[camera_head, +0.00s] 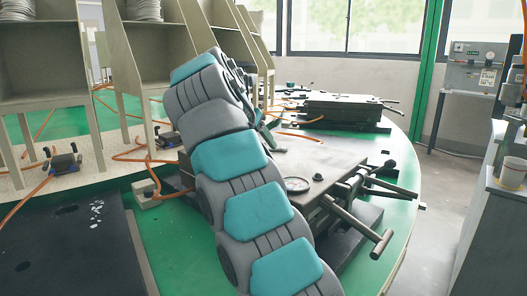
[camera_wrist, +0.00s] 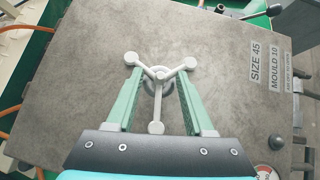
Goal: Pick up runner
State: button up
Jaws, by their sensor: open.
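The runner (camera_wrist: 161,76) is a pale, three-armed piece with round knobs at its ends. It lies on the grey face of a mould (camera_wrist: 90,60) marked "SIZE 45 MOULD 10", over a round grey ring. My gripper (camera_wrist: 159,72) is open, its two green fingers on either side of the runner's hub and stem. I see gaps between the fingers and the stem; whether the fingertips touch the mould I cannot tell. In the head view the mould (camera_head: 335,158) shows beyond my arm, and I cannot make out the runner there.
The mould sits on a green round table (camera_head: 402,178) with handles (camera_head: 350,222) at its side. Another mould (camera_head: 342,107) stands farther back. Beige racks (camera_head: 150,45) and orange hoses are at the left. A grey machine (camera_head: 505,215) stands at the right.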

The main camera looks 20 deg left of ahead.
grip_shut()
dwell(0.3)
dwell(0.4)
jog(key=shift+s+r, duration=0.1)
jog(key=shift+r, duration=0.25)
